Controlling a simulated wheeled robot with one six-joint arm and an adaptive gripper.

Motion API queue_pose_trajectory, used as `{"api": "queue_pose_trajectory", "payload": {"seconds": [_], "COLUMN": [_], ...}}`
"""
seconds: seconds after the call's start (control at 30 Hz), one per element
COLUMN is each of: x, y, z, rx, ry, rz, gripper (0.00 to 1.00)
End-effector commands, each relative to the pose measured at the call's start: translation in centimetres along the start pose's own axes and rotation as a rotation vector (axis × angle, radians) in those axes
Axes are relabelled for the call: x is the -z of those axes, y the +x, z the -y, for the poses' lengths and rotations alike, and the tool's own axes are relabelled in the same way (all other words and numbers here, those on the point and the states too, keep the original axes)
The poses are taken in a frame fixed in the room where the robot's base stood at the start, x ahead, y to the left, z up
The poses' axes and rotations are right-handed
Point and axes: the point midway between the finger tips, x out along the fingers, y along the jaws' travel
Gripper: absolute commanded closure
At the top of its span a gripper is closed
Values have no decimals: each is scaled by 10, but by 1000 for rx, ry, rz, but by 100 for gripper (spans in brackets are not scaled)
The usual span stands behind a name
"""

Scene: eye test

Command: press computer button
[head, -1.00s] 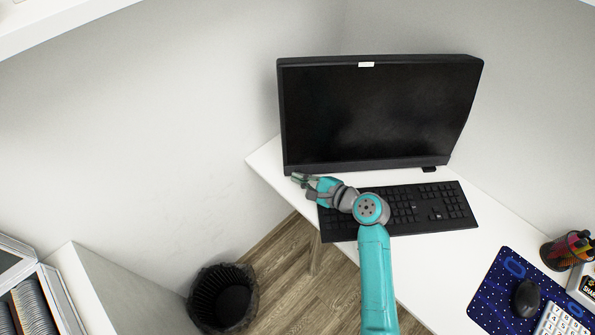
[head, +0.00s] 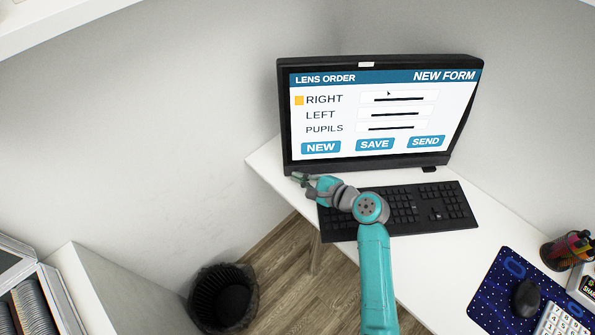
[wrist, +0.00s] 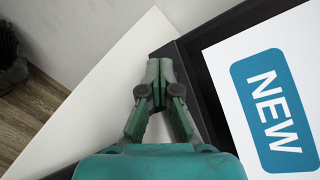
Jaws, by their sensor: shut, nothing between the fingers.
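The computer monitor (head: 370,135) stands on the white desk with its screen lit. It shows a lens order form with NEW, SAVE and SEND boxes. In the wrist view the monitor's black frame (wrist: 208,85) and the NEW box (wrist: 272,100) are close on the right. My gripper (head: 299,177) is shut and empty at the monitor's lower left corner. In the wrist view my gripper's fingertips (wrist: 160,63) overlap the corner of the black frame. I cannot make out the computer button itself, and I cannot tell whether the fingertips touch the frame.
A black keyboard (head: 425,208) lies below the monitor, partly behind my arm. A mouse (head: 526,297) on a blue mat (head: 489,299) and a pen holder (head: 567,250) are at the right. A black bin (head: 222,297) stands on the floor, left of the desk (head: 430,275).

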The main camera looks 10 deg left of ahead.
Motion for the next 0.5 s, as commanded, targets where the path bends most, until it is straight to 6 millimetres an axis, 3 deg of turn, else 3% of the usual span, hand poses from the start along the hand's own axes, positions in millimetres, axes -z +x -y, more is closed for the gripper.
{"api": "queue_pose_trajectory", "payload": {"seconds": [0.5], "x": [-7], "y": [-10], "z": [-7], "rx": [0], "ry": [1], "rz": [0], "gripper": [100]}}
